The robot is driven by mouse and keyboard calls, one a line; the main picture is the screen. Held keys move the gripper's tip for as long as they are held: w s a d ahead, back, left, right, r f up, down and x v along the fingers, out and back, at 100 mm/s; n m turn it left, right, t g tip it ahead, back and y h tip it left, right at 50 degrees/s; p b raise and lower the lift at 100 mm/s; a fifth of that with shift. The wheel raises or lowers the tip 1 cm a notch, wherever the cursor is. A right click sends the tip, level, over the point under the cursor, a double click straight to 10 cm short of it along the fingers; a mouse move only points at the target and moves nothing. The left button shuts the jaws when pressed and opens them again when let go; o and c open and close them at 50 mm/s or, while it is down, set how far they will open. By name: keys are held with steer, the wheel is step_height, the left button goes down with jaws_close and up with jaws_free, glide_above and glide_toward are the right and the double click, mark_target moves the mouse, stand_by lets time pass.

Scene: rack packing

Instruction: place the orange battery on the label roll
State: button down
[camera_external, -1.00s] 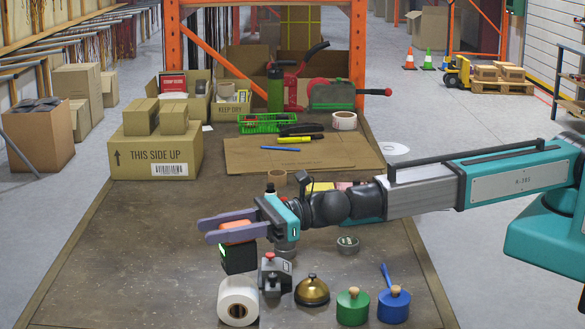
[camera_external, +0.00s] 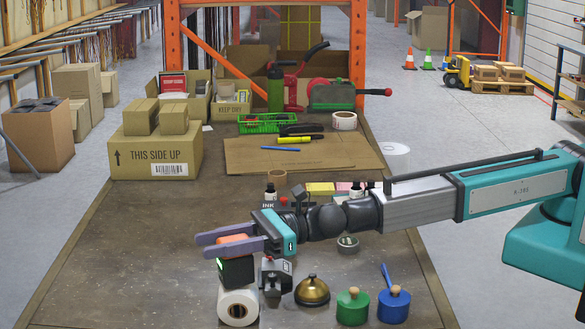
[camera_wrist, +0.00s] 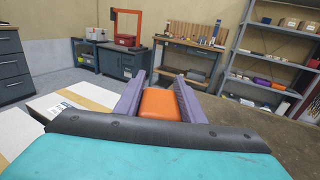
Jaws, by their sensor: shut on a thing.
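The orange battery has an orange top (camera_external: 233,239) and a black lower body (camera_external: 236,270) with a small green light. My gripper (camera_external: 228,245), with purple fingers, is shut on its orange part; the battery hangs upright below the fingers. In the wrist view the orange top (camera_wrist: 160,104) sits between the two fingers (camera_wrist: 159,95). The white label roll (camera_external: 238,307) lies on its side, its core hole facing the camera. The battery's black bottom overlaps the top of the roll in the external view; I cannot tell whether they touch.
A grey control box with a red button (camera_external: 276,275) stands close right of the roll. A brass bell (camera_external: 312,290), a green pot (camera_external: 353,306) and a blue pot (camera_external: 393,304) follow to the right. The table (camera_external: 130,250) left of the roll is clear.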

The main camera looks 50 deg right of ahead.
steer(key=shift+f, duration=0.4)
steer(key=c, duration=1.2)
jaws_free()
steer(key=shift+o, duration=0.2)
steer(key=shift+d+r, duration=0.1)
steer(key=shift+r, duration=0.05)
steer(key=b+v, duration=0.1)
steer(key=v, duration=1)
steer(key=shift+s+d+b, duration=0.2)
steer(key=shift+d+b, duration=0.15)
